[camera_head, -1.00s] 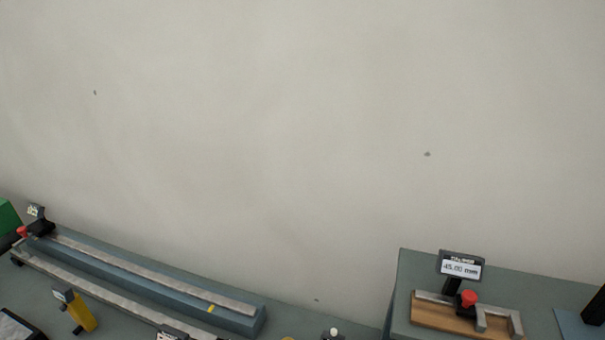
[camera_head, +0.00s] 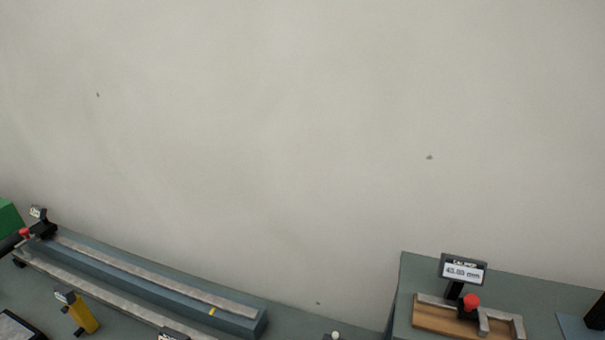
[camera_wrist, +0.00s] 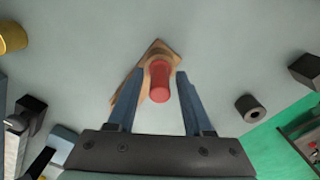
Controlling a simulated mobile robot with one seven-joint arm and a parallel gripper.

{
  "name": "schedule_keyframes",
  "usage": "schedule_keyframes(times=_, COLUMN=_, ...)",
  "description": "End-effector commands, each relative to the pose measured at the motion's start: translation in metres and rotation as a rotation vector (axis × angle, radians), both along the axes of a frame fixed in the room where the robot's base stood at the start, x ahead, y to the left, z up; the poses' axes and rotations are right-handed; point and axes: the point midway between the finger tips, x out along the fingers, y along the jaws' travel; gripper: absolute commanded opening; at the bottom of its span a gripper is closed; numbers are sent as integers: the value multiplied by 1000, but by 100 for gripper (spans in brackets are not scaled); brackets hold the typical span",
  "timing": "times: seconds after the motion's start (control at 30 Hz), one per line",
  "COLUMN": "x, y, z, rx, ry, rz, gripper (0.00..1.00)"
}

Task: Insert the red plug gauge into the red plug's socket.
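The red plug gauge (camera_wrist: 160,82) shows in the wrist view as a red cylinder above a small tan wooden piece (camera_wrist: 127,93). My gripper (camera_wrist: 159,74) is open, with one blue-grey finger on each side of the red plug. A narrow gap shows between each finger and the plug, so I see no grip on it. My gripper and this plug do not show clearly in the head view. I cannot make out the red plug's socket in either view.
In the wrist view, a dark bush with a hole (camera_wrist: 250,107) lies right and a brass-coloured cylinder (camera_wrist: 12,38) upper left. The head view shows a long blue rail (camera_head: 150,285), a yellow-handled tool (camera_head: 83,317), and a display (camera_head: 463,270) beside a red-knobbed fixture (camera_head: 430,316).

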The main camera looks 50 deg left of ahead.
Motion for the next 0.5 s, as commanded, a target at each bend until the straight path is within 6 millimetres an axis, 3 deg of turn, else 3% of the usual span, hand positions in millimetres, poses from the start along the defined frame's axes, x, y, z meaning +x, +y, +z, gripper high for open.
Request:
schedule_keyframes(times=0.37, x=0, y=0, z=1, rx=0, ry=0, rz=0, gripper=63)
schedule_keyframes(times=0.5, x=0, y=0, z=10, rx=1, ry=0, rz=0, gripper=63)
